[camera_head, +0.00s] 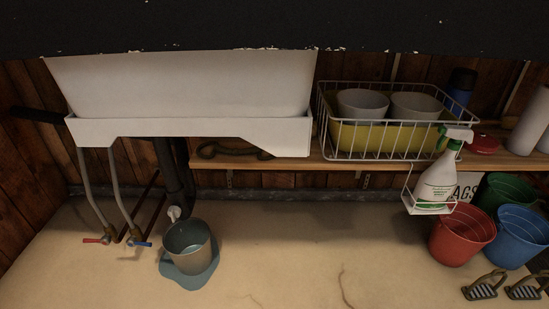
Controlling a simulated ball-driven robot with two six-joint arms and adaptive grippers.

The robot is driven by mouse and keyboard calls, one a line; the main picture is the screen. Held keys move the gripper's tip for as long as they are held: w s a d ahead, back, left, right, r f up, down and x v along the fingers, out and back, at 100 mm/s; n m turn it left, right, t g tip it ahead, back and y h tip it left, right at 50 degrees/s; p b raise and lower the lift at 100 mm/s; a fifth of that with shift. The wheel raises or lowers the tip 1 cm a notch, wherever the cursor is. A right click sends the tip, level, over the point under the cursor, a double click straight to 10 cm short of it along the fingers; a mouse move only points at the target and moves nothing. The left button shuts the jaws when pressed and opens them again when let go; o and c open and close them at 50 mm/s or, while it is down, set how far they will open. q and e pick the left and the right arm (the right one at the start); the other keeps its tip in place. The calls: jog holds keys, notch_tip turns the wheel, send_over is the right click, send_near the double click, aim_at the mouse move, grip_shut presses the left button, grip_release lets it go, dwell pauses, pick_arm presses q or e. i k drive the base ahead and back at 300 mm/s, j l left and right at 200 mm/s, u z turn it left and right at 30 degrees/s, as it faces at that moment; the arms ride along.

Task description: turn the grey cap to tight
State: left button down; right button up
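A small pale grey-white piece (174,212) shows at the lower end of the dark drain pipe (170,170) under the white sink (185,85). It may be the grey cap; it is too small to tell how tight it sits. A grey bucket (190,246) stands just below and right of it, over a blue-grey puddle or mat (188,279) on the floor. Neither of my grippers is in view.
Two bent pipes with a red tap (95,241) and a blue tap (142,244) stand left of the drain. A wire basket (365,140), spray bottle (437,180), red bucket (461,235) and blue bucket (520,236) are at right. The middle floor is mostly clear.

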aim_at(174, 212)
jog(key=j+u, duration=0.15)
jog(key=u, duration=0.25)
jog(key=j+u, duration=0.1)
jog(key=u, duration=0.3)
jog(key=i+j+u, duration=0.1)
jog(key=u, duration=0.3)
jog(key=j+u, duration=0.15)
jog(key=u, duration=0.3)
jog(key=i+l, duration=0.15)
